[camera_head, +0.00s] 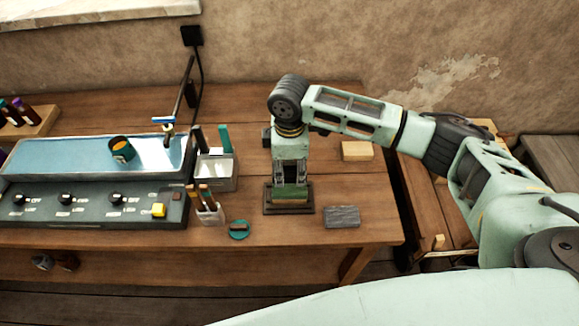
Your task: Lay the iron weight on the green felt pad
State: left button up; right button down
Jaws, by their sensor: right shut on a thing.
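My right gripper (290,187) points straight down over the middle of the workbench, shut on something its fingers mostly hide. Just below the fingertips are a green strip (290,194) and a dark rectangular base (290,209). I cannot tell whether the strip is the felt pad, or whether the held thing touches it. No iron weight can be picked out for certain. A dark grey rough slab (342,216) lies on the bench right of the base. A small round teal piece (238,230) with a brown bar on it lies to the left. My left gripper is not in view.
Left of the gripper stand a pen holder (207,208) and a white-grey caddy (216,170). A control panel (90,203) with a blue-topped tray and a cup (121,149) fills the left. A wooden block (357,151) lies behind right. The bench's front right is clear.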

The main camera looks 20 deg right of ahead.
aim_at(290, 188)
jog(key=shift+f+b, duration=1.95)
jog(key=shift+b, duration=0.2)
jog(key=shift+f, duration=0.8)
jog(key=shift+f+p, duration=0.1)
jog(key=shift+p, duration=0.8)
jog(key=c, duration=1)
grip_release()
jog(key=shift+s, duration=0.1)
jog(key=shift+o, duration=0.4)
